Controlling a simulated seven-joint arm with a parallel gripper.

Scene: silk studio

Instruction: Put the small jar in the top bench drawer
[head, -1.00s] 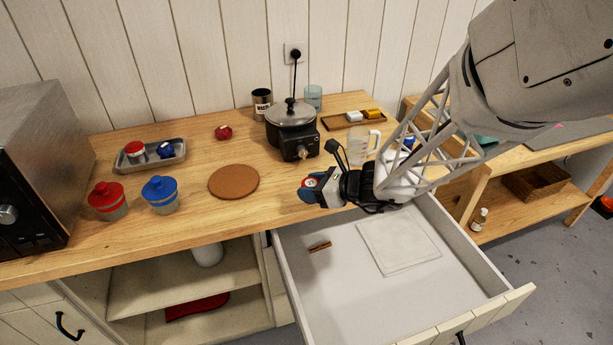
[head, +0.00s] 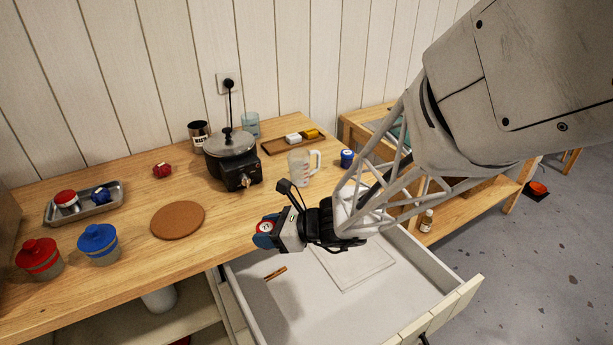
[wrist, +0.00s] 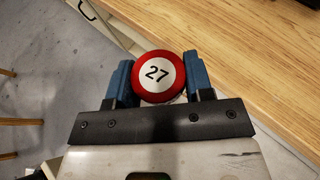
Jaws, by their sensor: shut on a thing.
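My gripper (head: 266,231) is shut on a small jar (wrist: 158,76) with a red lid and a white label reading 27. In the wrist view the blue fingers sit on both sides of the lid. In the head view the jar's red lid (head: 265,228) shows at the gripper's tip, by the bench's front edge at the drawer's back left. The top bench drawer (head: 390,317) is pulled open below the gripper. It holds a flat white panel (head: 352,265) and a small brown stick (head: 275,273). My arm hides part of the drawer.
The bench top (head: 140,270) carries a lidded pot (head: 231,160), a glass mug (head: 300,168), a cork mat (head: 177,220), a metal tray (head: 110,208), a red-lidded jar (head: 40,260) and a blue-lidded jar (head: 99,245). The drawer's front area is bare.

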